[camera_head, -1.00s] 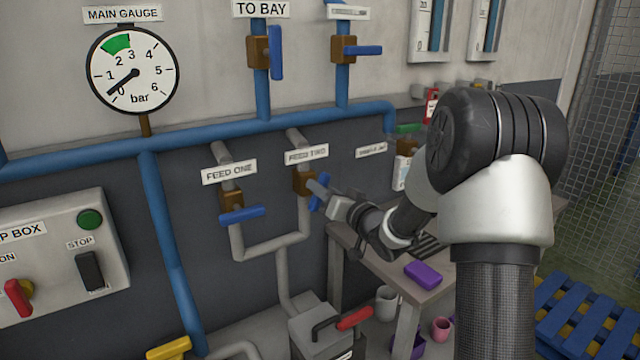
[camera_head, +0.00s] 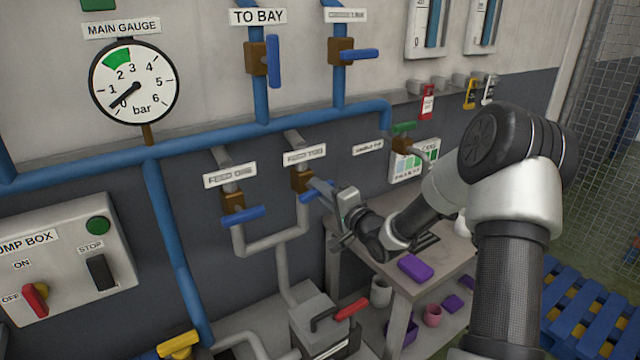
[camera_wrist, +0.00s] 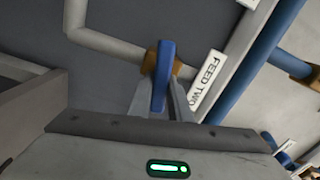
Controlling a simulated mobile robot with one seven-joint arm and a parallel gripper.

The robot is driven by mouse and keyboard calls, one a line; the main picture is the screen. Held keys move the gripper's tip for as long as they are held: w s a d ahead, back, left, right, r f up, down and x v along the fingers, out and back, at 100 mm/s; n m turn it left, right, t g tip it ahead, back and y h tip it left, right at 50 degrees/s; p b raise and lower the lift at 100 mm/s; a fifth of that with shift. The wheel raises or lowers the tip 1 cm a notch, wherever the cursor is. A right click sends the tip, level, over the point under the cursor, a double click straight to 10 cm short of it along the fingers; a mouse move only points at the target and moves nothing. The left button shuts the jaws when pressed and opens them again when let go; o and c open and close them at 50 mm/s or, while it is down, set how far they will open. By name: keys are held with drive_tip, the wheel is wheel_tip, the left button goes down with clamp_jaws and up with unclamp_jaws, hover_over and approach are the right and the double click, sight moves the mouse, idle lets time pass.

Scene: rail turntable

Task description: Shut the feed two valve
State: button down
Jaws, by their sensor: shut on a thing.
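The feed two valve has a brown body (camera_head: 302,180) on a grey pipe, under its FEED TWO label (camera_head: 304,155). Its blue lever (camera_head: 307,197) slants in the head view, steeply across the pipe. In the wrist view the blue lever (camera_wrist: 163,72) stands between my two fingers, in front of the brown body (camera_wrist: 150,62). My gripper (camera_head: 324,189) is shut on the lever, reaching in from the right; its fingers (camera_wrist: 160,105) hide part of it.
The feed one valve's blue lever (camera_head: 243,216) lies crosswise close on the left. The main gauge (camera_head: 134,83) needle is near 0. A workbench (camera_head: 428,283) with a purple block (camera_head: 415,267) stands below my arm. A red-handled lever (camera_head: 352,309) is low in front.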

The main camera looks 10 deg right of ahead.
drive_tip(key=shift+f+m+p, duration=0.1)
drive_tip(key=shift+m+p, duration=0.4)
drive_tip(key=shift+m, duration=0.7)
drive_tip(key=c, duration=1.6)
unclamp_jaws()
drive_tip(key=shift+c, duration=0.2)
drive_tip(key=v, duration=1.7)
drive_tip(key=shift+s, duration=0.25)
drive_tip(key=shift+d+f, duration=0.1)
drive_tip(key=shift+d, duration=0.05)
